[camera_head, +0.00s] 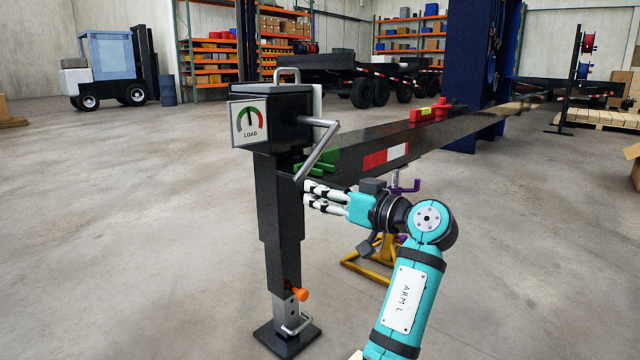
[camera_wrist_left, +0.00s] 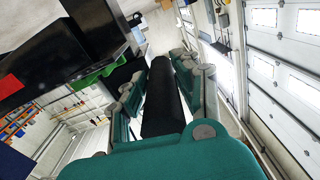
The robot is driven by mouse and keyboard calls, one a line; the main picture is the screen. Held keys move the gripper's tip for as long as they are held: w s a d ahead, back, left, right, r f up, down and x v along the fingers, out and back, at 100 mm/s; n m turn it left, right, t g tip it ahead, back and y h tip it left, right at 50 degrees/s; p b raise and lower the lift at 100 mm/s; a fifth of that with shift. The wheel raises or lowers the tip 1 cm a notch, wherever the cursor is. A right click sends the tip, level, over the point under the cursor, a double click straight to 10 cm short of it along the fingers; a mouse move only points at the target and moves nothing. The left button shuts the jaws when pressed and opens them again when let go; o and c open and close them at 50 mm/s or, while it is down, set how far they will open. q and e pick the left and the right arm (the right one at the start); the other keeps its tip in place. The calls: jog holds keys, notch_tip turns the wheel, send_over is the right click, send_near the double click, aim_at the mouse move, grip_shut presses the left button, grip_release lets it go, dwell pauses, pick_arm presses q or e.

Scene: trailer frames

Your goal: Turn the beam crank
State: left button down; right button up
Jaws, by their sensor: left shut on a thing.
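The beam jack (camera_head: 280,195) is a black upright post on a flat foot plate, at the left end of a long black beam (camera_head: 465,125). Its silver crank (camera_head: 318,150) comes out of the head's right side and bends down and left. A LOAD dial (camera_head: 249,122) on the head has its needle about upright. My left gripper (camera_head: 308,196) is at the crank's lower end, its fingers closed in front of the post. In the left wrist view its fingers lie along both sides of a black grip (camera_wrist_left: 161,95), which looks like the crank's handle. The head view hides this grip. My right gripper is out of view.
A yellow stand with a purple top (camera_head: 372,272) is under the beam behind my arm. A green piece (camera_head: 322,160) and a red level (camera_head: 427,113) sit on the beam. An orange knob (camera_head: 301,294) sticks out low on the post. The floor at left is clear.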

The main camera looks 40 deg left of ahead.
pick_arm(q)
jog(key=shift+w+r, duration=0.2)
jog(key=shift+w, duration=0.1)
jog(key=c, duration=1)
grip_release()
jog(key=shift+w+f, duration=0.1)
jog(key=shift+s+d, duration=0.2)
jog(key=shift+d, duration=1.7)
jog(key=shift+s+d, duration=0.15)
jog(key=shift+d, duration=1.75)
